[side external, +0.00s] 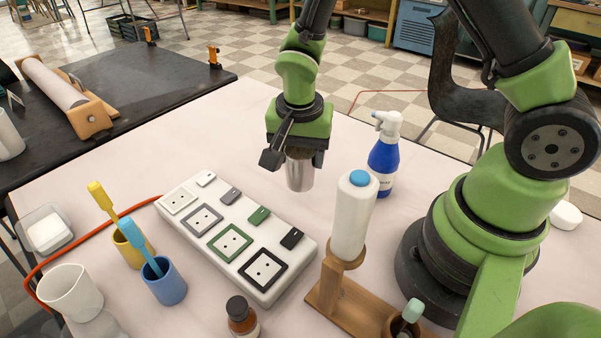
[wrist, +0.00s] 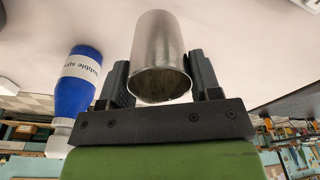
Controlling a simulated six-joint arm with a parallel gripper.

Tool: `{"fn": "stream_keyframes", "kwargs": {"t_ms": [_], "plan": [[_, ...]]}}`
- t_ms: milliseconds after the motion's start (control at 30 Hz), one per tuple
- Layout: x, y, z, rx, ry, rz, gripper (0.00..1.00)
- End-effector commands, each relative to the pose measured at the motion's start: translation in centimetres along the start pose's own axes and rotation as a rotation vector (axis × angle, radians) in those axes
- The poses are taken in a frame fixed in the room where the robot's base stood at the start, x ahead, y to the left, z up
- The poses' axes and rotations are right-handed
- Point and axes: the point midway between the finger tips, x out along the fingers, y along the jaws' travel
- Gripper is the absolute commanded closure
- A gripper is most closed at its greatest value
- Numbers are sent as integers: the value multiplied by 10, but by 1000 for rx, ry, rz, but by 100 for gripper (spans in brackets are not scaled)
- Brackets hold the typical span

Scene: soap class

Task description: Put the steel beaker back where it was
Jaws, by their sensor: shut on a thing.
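The steel beaker (side external: 300,174) is a plain silver cylinder beyond the white socket board in the side view. My gripper (side external: 295,153) points down and is shut on the beaker near its top, with one finger on each side. In the wrist view the beaker (wrist: 160,45) stands between the two black fingers of my gripper (wrist: 160,78), its open rim towards the camera. The beaker looks upright. I cannot tell whether its bottom touches the table or hangs just above it.
A blue spray bottle (side external: 383,155) stands right of the beaker. A white bottle with a blue cap (side external: 353,222) sits on a wooden stand nearer the camera. The socket board (side external: 236,234) lies front left. Blue (side external: 164,283) and yellow (side external: 131,246) cups hold brushes. The table behind the board is clear.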

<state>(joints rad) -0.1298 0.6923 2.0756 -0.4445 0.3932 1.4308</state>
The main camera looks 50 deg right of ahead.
Motion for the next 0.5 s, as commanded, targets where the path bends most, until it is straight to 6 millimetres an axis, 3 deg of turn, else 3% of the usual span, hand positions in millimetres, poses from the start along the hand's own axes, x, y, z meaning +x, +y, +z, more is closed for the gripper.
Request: {"fn": "stream_keyframes", "kwargs": {"t_ms": [300,500], "plan": [[39,1,5,-1,-1,3,70],[42,0,6,1,-2,-1,70]]}}
